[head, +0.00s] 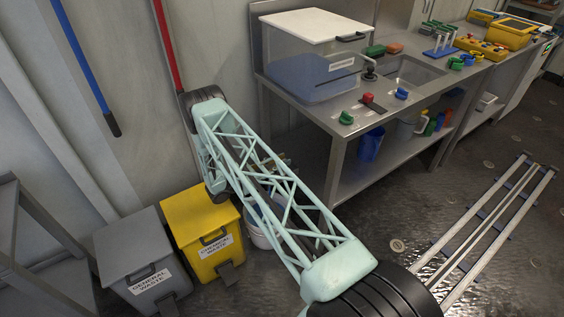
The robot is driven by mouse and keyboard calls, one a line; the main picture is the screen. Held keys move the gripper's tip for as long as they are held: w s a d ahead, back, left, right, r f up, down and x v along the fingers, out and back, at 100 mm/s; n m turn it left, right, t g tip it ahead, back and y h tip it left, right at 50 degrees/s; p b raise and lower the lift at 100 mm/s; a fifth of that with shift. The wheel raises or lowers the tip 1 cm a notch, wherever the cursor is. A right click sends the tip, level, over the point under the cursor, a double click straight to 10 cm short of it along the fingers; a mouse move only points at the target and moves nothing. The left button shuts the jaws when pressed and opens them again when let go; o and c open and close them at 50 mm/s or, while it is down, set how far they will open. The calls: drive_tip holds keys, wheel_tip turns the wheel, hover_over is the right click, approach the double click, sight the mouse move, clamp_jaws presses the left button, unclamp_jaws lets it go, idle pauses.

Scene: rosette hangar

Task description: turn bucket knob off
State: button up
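A white bucket (257,238) stands on the floor to the right of the yellow bin, mostly hidden behind my pale green truss arm link. I cannot make out a knob on it. Some small dark and brownish parts show through the truss above the bucket, too small and covered to tell what they are. My arm crosses the middle of the view from bottom right to upper left, with its elbow near the wall. My gripper cannot be made out; the truss covers the area around the bucket.
A yellow chemical waste bin (190,222) and a grey general waste bin (131,247) stand left of the bucket. A steel bench (318,118) with a clear lidded box (312,75), a green knob (346,118) and a blue knob (401,93) stands right. Floor rails (497,232) lie at right.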

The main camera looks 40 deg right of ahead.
drive_tip(key=shift+c, duration=0.2)
clamp_jaws()
drive_tip(key=shift+m+g, duration=0.8)
drive_tip(key=shift+g, duration=0.3)
drive_tip(key=shift+f+m+g+y, duration=0.1)
drive_tip(key=shift+m+g+y, duration=0.6)
drive_tip(key=shift+g, duration=0.5)
drive_tip(key=shift+m+g+y, duration=0.5)
drive_tip(key=shift+m+g, duration=0.4)
drive_tip(key=shift+g, duration=0.3)
drive_tip(key=shift+m+g+y, duration=0.3)
drive_tip(key=shift+m+g, duration=0.1)
drive_tip(key=shift+g, duration=0.2)
drive_tip(key=shift+s+m+g+y, duration=0.1)
drive_tip(key=shift+m+g+y, duration=1.6)
drive_tip(key=shift+g+y, duration=0.2)
drive_tip(key=shift+o, duration=0.2)
unclamp_jaws()
